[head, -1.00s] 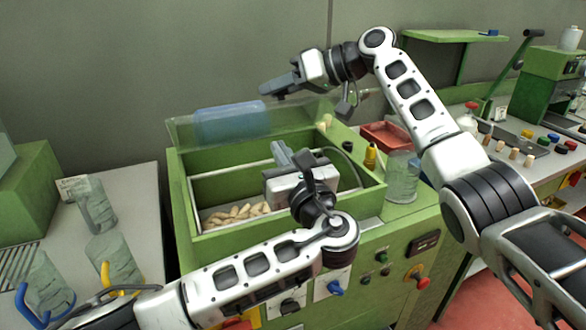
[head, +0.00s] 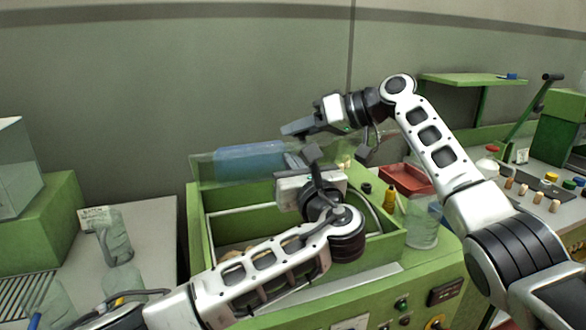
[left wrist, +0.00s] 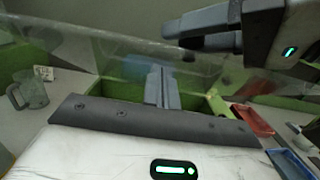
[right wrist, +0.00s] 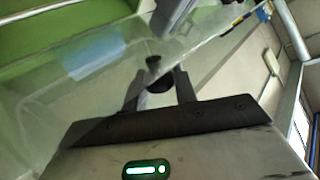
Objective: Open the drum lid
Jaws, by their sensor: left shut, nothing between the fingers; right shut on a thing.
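The green drum (head: 196,225) stands open at the top in the head view. Its clear lid (head: 205,170), with a blue patch (head: 250,160), is raised at the back; it also shows in the right wrist view (right wrist: 40,95). My right gripper (head: 287,130) is at the lid's upper edge, shut on a black knob (right wrist: 154,65) on the lid. My left gripper (head: 292,162) is shut and empty, above the drum opening and close to the lid. In the left wrist view its fingers (left wrist: 161,85) are together, with the lid beyond. Whether they touch the lid I cannot tell.
Cork pieces (head: 232,250) lie in the drum, mostly hidden by my left arm. A red tray (head: 405,180), a yellow bottle (head: 389,198) and a clear jar (head: 423,225) stand right of the drum. Glass jugs (head: 115,235) stand on the left table.

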